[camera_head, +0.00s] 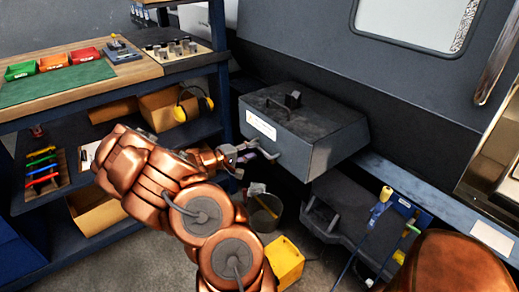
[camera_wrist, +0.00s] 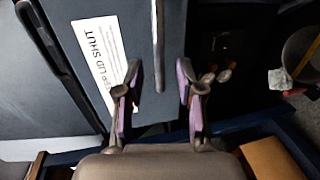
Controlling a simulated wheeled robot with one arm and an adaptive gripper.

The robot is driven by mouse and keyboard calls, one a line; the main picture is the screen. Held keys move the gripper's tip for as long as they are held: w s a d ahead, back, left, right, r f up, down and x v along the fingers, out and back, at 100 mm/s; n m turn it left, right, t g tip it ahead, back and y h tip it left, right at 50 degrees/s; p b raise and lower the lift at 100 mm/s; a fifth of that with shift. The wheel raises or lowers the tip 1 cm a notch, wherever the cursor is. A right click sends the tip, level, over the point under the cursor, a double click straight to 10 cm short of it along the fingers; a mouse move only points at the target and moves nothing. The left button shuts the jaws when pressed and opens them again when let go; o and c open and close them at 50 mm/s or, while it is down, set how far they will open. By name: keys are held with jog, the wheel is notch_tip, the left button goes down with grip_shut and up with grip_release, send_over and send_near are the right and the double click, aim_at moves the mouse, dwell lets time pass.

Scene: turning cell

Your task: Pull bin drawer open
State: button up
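The bin drawer (camera_head: 312,140) is a dark grey box on the front of the machine, with a white label (camera_head: 261,124) on its front. Its front looks closed in against the machine. A grey bar handle (camera_head: 266,153) sticks out of the front; in the wrist view the handle (camera_wrist: 158,45) runs lengthwise near the middle. My gripper (camera_head: 249,151) is in front of the drawer at the handle. In the wrist view my gripper (camera_wrist: 158,80) has its fingers spread, with the handle between them and a visible gap on each side. Depth contact is unclear.
A workbench (camera_head: 160,75) with coloured trays and a green mat stands at left. A bucket (camera_head: 264,212) and a yellow box (camera_head: 285,262) are on the floor below. A dark container (camera_head: 345,215) and hanging tools (camera_head: 380,210) are at lower right.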

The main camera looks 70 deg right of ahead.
aim_at(258, 148)
jog(key=shift+x, duration=2)
grip_shut()
